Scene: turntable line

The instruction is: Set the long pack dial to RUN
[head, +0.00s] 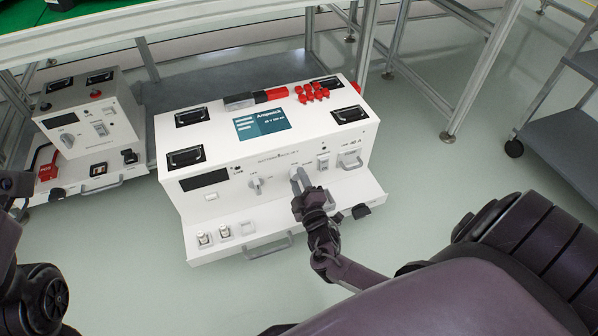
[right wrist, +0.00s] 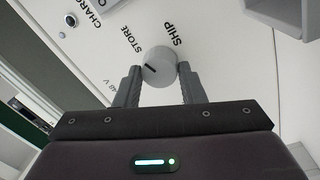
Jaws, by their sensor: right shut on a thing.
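The long pack (head: 180,215) is a wide white unit with a sloped front, lying on the floor in the head view. Its front carries a grey dial (right wrist: 159,67), which my right gripper (head: 299,183) hides in the head view. My right gripper (right wrist: 160,88) is shut on this dial, one finger on each side. In the right wrist view the labels STORE and SHIP stand around the dial. A dark pointer mark sits on the left of its face, on the STORE side. I see no RUN label. My left gripper's fingers do not show.
A second dial (head: 256,184) sits left on the pack front. Red caps (head: 312,92) and a screen (head: 262,122) are on top. A smaller unit (head: 88,118) stands at left under a table. A grey trolley (head: 562,140) stands at right. Floor between is clear.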

